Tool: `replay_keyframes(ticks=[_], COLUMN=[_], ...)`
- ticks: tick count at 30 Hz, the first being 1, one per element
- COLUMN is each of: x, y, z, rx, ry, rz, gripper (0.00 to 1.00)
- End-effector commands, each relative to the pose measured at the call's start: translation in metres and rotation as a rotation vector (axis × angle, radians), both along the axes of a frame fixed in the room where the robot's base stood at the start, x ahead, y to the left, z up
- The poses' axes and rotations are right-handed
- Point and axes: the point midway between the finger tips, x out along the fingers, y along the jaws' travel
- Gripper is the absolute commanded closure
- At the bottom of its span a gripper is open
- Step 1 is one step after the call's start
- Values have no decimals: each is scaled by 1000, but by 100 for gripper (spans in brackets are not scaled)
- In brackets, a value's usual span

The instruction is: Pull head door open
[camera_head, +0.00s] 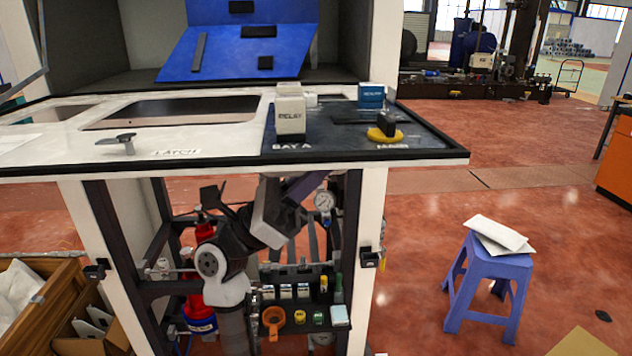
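The dispenser cabinet has a white worktop (225,141) with a dark front edge. Above it is an open grey recess holding a tilted blue panel (215,58) with black blocks on it. A dark-framed edge (42,35) stands at the upper left and is cut off by the picture; I cannot tell whether it is the head door. A dark latch handle (117,139) stands on the worktop beside the printed word LATCH. My arm rises below the worktop, in front of the lower frame. Its far end passes up behind the worktop edge, and my gripper cannot be made out.
A white RELAY block (290,114), a blue block (371,95) and a yellow-based knob (385,130) stand on the worktop. A red cylinder (198,290) and a parts rack (300,295) are below. A blue stool (488,280) stands right, with open floor around it.

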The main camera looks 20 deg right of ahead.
Motion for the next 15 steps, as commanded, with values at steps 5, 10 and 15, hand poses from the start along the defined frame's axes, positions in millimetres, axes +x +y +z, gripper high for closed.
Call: replay_keyframes(ticks=[5,10,15], x=[1,1,1], y=[0,0,0], z=[0,0,0], rx=[-2,-2,-2], ry=[3,3,2], rz=[-1,-1,0], gripper=[100,81,81])
